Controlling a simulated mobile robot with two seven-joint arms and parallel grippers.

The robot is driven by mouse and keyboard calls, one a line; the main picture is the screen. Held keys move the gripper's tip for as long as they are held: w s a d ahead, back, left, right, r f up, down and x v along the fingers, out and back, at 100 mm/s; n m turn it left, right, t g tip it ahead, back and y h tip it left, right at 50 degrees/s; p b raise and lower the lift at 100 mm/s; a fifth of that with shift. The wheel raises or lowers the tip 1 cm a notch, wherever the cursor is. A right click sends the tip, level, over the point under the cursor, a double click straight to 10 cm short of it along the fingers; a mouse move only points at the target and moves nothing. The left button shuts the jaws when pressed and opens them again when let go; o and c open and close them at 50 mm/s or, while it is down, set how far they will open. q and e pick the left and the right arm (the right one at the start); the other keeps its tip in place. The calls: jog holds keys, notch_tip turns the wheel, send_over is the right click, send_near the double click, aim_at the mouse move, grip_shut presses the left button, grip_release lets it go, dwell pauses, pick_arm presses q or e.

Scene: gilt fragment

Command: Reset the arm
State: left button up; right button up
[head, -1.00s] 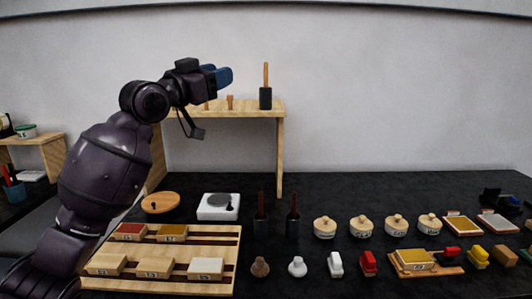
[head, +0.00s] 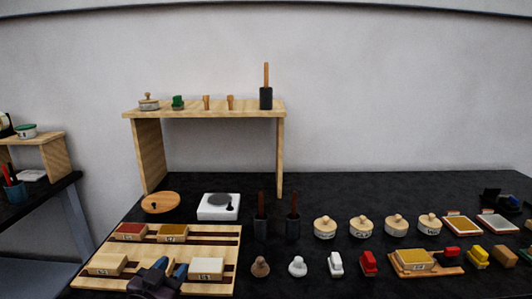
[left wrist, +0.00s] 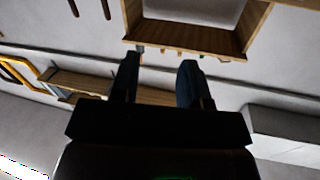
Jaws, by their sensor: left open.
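My left gripper (head: 168,270) is low at the front left in the head view, in front of the wooden rack (head: 215,248) and overlapping its front edge in the picture. Its two blue fingers are apart and nothing shows between them. In the left wrist view the two fingers (left wrist: 157,85) are spread and empty, with wall and wooden shelving beyond them. Most of the left arm is below the head view's frame. My right gripper is not in view.
The wooden rack holds several labelled blocks (head: 207,265). Behind it are a round wooden lid (head: 160,203), a white scale (head: 219,206) and a wooden shelf (head: 205,111) with small items. Lidded jars (head: 361,227) and stamps (head: 336,264) stand to the right on the black table (head: 330,190).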

pick_arm(q)
jog(key=s+a+f+n+g+y, duration=0.1)
jog(key=s+a+f+g+y, duration=0.1)
jog(key=s+f, duration=0.9)
jog(key=s+a+f+n+g+y, duration=0.2)
jog(key=s+a+f+g, duration=0.2)
jog(key=s+f, duration=0.8)
jog(key=s, duration=0.5)
jog(key=shift+s, duration=0.35)
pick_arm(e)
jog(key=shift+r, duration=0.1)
pick_arm(q)
jog(key=shift+a, duration=0.1)
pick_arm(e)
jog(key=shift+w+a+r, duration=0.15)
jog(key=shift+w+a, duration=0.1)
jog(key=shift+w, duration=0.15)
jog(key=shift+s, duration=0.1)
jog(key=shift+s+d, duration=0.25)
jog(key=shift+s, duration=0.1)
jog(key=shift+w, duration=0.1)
